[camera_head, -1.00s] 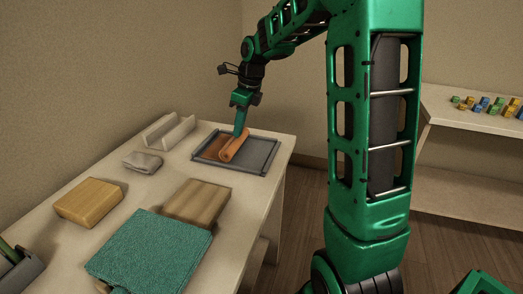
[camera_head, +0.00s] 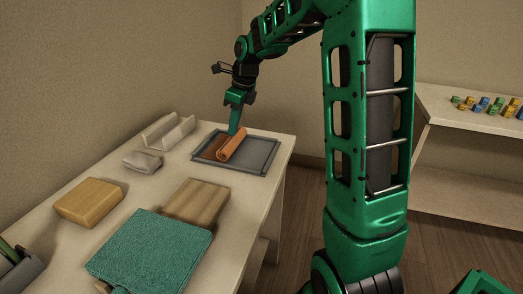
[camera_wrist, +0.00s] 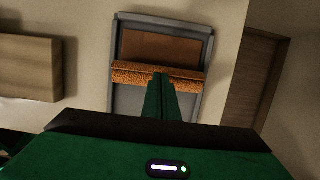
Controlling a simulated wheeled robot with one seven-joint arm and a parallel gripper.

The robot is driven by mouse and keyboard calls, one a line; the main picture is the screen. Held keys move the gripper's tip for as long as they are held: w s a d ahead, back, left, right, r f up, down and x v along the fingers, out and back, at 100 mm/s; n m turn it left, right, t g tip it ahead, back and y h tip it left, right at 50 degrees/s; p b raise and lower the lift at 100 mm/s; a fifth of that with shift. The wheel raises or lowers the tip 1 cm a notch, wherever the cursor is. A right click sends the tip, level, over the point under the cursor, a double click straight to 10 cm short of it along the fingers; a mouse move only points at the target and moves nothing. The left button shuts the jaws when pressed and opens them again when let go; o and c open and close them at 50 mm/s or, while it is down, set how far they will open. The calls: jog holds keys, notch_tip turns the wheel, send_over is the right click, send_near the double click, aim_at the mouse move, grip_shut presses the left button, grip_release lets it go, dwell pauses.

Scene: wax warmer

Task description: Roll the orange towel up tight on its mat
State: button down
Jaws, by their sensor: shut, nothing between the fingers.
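The orange towel (camera_head: 232,148) lies on a grey, rimmed mat (camera_head: 258,153) at the far end of the table. One part is a roll across the mat, and a flat, darker orange-brown stretch lies to its left. In the wrist view the roll (camera_wrist: 130,74) crosses the mat (camera_wrist: 127,100), with the flat stretch (camera_wrist: 160,46) above it. My gripper (camera_head: 234,132) points down at the roll, shut and empty. In the wrist view its fingertips (camera_wrist: 160,76) overlap the roll's lower edge. I cannot tell whether they touch it.
A small grey folded cloth (camera_head: 143,161) and a white rack (camera_head: 167,131) stand left of the mat. A wooden block (camera_head: 91,202), a wooden board (camera_head: 197,202) and a teal towel (camera_head: 150,250) lie nearer.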

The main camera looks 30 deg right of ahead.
jog(key=shift+w+a+f, duration=0.1)
jog(key=shift+a+f, duration=0.15)
jog(key=shift+f, duration=0.1)
jog(key=shift+w+a, duration=0.25)
jog(key=shift+w, duration=0.05)
jog(key=shift+w+f, duration=0.1)
jog(key=shift+w, duration=0.05)
dwell(0.5)
jog(key=shift+w+a+f, duration=0.1)
jog(key=shift+w+a, duration=0.1)
jog(key=shift+w, duration=0.05)
dwell(0.4)
jog(key=shift+d+r, duration=0.1)
jog(key=shift+r, duration=0.25)
jog(key=shift+w+r, duration=0.15)
jog(key=shift+r, duration=0.3)
